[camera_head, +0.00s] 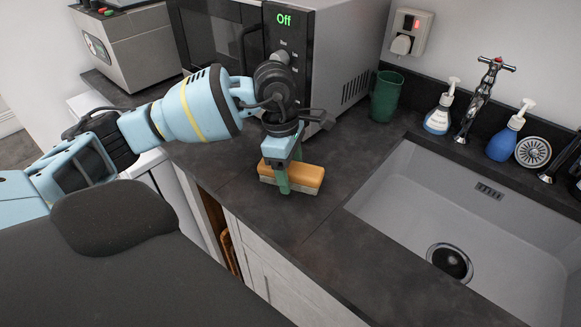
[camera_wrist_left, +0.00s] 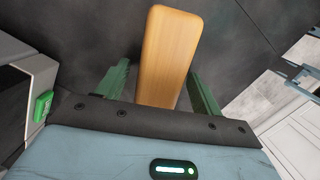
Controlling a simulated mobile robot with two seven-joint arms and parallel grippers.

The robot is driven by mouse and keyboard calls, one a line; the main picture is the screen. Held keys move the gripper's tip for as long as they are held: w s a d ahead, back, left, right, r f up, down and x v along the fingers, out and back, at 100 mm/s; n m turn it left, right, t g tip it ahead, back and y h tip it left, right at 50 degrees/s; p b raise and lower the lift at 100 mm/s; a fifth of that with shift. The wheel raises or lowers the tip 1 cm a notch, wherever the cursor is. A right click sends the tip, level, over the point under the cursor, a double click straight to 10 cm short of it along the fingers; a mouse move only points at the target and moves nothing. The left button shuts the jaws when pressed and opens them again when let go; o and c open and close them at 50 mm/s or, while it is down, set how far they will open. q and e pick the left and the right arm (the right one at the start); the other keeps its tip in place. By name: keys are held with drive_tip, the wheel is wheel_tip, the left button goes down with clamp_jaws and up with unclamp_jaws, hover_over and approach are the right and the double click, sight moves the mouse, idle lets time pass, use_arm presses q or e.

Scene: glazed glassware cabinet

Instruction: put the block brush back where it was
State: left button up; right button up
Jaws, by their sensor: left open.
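The block brush (camera_head: 300,174) has an orange-tan wooden top and a paler underside. It rests on the dark countertop in front of the microwave. My left gripper (camera_head: 288,176) is open, reaching down over the brush with its green fingers around its near end. In the left wrist view the brush (camera_wrist_left: 170,55) lies between the two spread fingers of the gripper (camera_wrist_left: 158,88), with a gap on both sides. The brush's lower side is hidden in that view.
The microwave (camera_head: 340,50) stands behind the gripper. A green cup (camera_head: 386,97) stands at the wall. The sink (camera_head: 470,215) is to the right, with soap bottles (camera_head: 440,112) and a tap (camera_head: 482,98) behind it. The countertop (camera_head: 335,205) between brush and sink is clear.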

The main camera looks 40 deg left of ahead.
use_arm(q)
wheel_tip(320, 180, up, 12)
drive_tip(key=a, duration=0.1)
drive_tip(key=shift+s+a, duration=0.3)
drive_tip(key=shift+a, duration=0.05)
